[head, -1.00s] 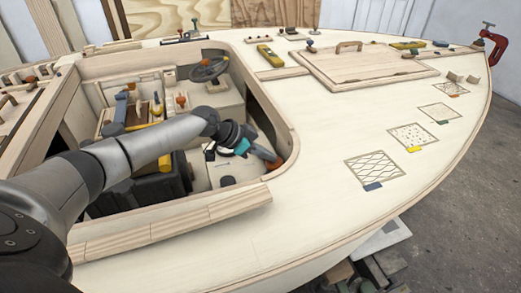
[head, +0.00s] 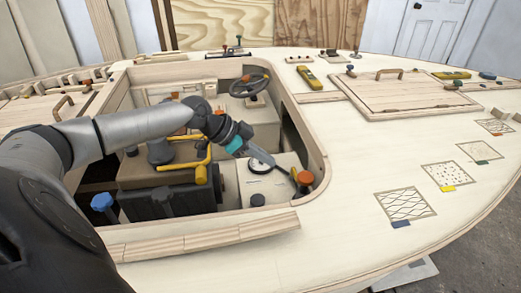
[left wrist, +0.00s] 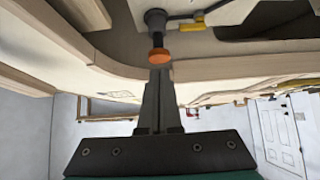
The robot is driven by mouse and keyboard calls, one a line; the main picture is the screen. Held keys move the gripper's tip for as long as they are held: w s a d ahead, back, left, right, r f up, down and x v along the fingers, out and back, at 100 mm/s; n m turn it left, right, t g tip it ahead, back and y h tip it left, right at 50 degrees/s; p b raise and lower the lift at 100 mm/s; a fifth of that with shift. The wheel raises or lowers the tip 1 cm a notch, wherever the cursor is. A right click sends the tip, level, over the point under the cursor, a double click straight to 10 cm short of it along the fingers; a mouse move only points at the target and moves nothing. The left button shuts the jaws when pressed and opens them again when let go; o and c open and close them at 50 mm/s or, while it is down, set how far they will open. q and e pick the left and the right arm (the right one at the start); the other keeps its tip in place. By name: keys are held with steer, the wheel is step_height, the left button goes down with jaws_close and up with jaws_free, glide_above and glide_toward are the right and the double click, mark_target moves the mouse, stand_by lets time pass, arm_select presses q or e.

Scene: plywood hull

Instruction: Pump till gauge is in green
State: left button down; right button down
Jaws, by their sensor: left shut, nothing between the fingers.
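The gauge (head: 259,166) is a white round dial with a dark rim in the cockpit, partly behind my left gripper. Its needle and any green band are too small to read. An orange knob (head: 304,178) tops a dark upright post by the cockpit's right wall, apparently the pump handle. My left gripper (head: 290,175) is shut and empty, its tips pointing down right at the knob. In the left wrist view the orange knob (left wrist: 160,56) lies just past the fingertips (left wrist: 159,76); I cannot tell whether they touch. My right gripper is not in view.
A yellow-handled lever (head: 202,165), a black box (head: 165,203) and a blue knob (head: 102,202) are left of the gauge. A steering wheel (head: 250,84) stands behind. The cockpit rim (head: 312,145) walls in the arm's right side.

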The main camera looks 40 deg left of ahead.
arm_select(q)
steer(key=shift+v, duration=0.95)
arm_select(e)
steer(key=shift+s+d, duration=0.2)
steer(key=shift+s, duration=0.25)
